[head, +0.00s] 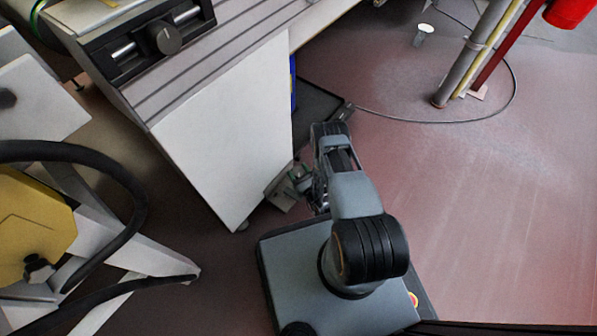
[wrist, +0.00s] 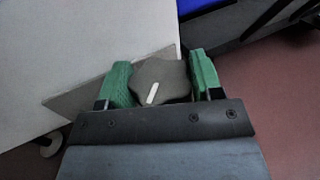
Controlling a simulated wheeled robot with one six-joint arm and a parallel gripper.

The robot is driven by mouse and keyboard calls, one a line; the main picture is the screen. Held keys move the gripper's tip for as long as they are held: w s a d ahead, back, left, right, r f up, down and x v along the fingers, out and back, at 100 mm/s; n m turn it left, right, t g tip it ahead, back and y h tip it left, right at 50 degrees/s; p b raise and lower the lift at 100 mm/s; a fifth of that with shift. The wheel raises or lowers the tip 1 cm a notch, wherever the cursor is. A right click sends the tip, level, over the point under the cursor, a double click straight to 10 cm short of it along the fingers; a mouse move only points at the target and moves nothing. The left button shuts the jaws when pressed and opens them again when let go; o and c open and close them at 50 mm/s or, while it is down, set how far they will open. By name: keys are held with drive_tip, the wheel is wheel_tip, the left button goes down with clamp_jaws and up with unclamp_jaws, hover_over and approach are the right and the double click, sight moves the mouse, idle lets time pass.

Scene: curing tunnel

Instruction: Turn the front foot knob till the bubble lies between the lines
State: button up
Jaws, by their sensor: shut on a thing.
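The foot knob (wrist: 160,75) is grey and lobed, with a white mark pointing up and slightly right in the wrist view. My gripper (wrist: 163,82) has its green fingers on either side of the knob and is shut on it. In the head view my gripper (head: 303,182) is low beside the white cabinet's lower corner, and the knob cannot be made out there. A grey plate (wrist: 78,100) lies behind the knob against the white cabinet (wrist: 60,60). I cannot make out the bubble or its lines in either view.
The white cabinet (head: 228,130) stands left of my arm, with a black panel and dial (head: 167,40) above. A yellow unit (head: 30,225) with black hoses is at left. A cable (head: 440,122) loops near a pole (head: 470,55). The reddish floor at right is mostly clear.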

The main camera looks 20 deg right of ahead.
drive_tip(key=o, duration=0.9)
drive_tip(key=shift+n+y, duration=0.3)
drive_tip(key=shift+y, duration=0.1)
